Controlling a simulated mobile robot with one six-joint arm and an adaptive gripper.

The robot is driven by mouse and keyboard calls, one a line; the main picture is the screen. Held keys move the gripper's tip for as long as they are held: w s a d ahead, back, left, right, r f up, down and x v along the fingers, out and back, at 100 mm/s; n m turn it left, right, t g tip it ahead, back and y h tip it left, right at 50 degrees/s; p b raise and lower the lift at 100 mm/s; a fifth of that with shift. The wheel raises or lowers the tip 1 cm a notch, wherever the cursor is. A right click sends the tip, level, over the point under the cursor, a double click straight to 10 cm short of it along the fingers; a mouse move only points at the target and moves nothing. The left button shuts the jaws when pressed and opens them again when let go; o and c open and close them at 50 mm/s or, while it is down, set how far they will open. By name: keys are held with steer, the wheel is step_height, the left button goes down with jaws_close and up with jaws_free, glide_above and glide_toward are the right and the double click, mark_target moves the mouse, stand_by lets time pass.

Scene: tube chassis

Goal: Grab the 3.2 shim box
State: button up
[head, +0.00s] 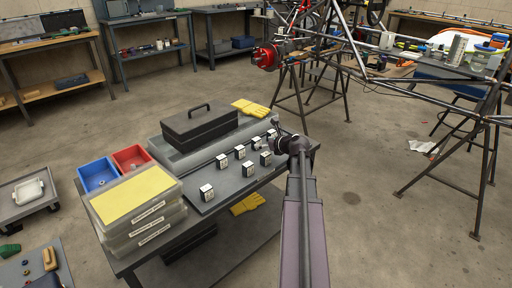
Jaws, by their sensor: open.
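Several small white-and-black boxes stand on the grey top of a work table (228,190). One box (207,192) stands apart at the front, and others (221,162), (246,168), (266,158) and (240,152) stand behind it. Two more boxes (257,143) and (272,134) are close to my gripper. Their labels are too small to read, so I cannot tell which is the 3.2 shim box. My gripper (281,144) is over the table's right end, just right of the boxes, open. My own wrist partly hides its fingers.
A black toolbox (199,124) stands behind the boxes. Blue (97,174) and red (131,158) bins and stacked yellow-topped cases (137,200) fill the left side. Yellow gloves (250,107) lie at the back. A tube chassis (432,92) stands to the right.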

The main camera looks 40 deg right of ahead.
mark_target(255, 138)
steer(key=shift+w, duration=0.2)
steer(key=shift+r+b+x, duration=0.1)
steer(key=shift+b+x, duration=0.25)
steer(key=shift+x, duration=1)
steer(key=shift+r+b+x, duration=0.15)
steer(key=shift+b+x, duration=0.2)
steer(key=shift+x, duration=0.95)
steer(key=shift+w+d, duration=0.1)
steer(key=c, duration=1.3)
steer(key=shift+o, duration=0.2)
steer(key=shift+r, duration=0.2)
step_height(255, 138, up, 3)
steer(key=p, duration=0.3)
steer(key=shift+r+p, duration=0.15)
steer(key=shift+p, duration=0.15)
steer(key=s+d, duration=0.2)
steer(key=s, duration=0.2)
steer(key=s+d+r+p, duration=0.1)
steer(key=s+d, duration=0.2)
steer(key=s, duration=0.2)
steer(key=s+d, duration=0.3)
steer(key=s, duration=0.1)
steer(key=shift+s+d+r, duration=0.2)
steer(key=shift+s+d, duration=0.05)
steer(key=shift+s, duration=0.05)
